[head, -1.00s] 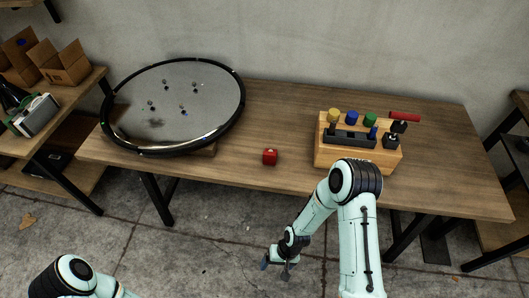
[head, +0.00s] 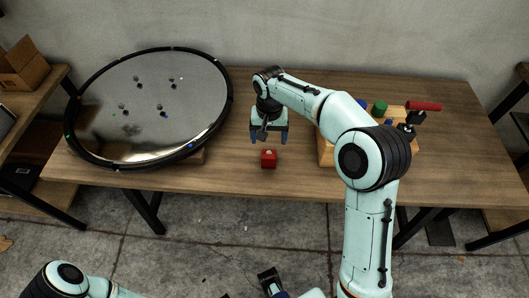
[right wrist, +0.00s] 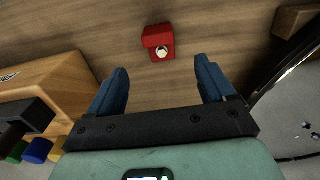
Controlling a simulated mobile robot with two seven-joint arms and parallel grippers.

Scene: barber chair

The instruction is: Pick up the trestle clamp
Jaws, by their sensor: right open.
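A small red block with a pale bolt, which appears to be the trestle clamp (head: 269,159), sits on the wooden table near its front edge. It also shows in the right wrist view (right wrist: 158,43), just beyond the gap between the fingertips. My right gripper (head: 268,138) is open and empty, its blue fingers spread on either side of the clamp's line, apart from it. The fingers also show in the right wrist view (right wrist: 162,70).
A large round black-rimmed mirror (head: 150,105) lies on the left of the wooden table (head: 450,165). A wooden tool block (head: 326,152) with coloured knobs and a red handle (head: 424,106) stands right, partly behind my right arm. A shelf with a cardboard box (head: 24,66) is far left.

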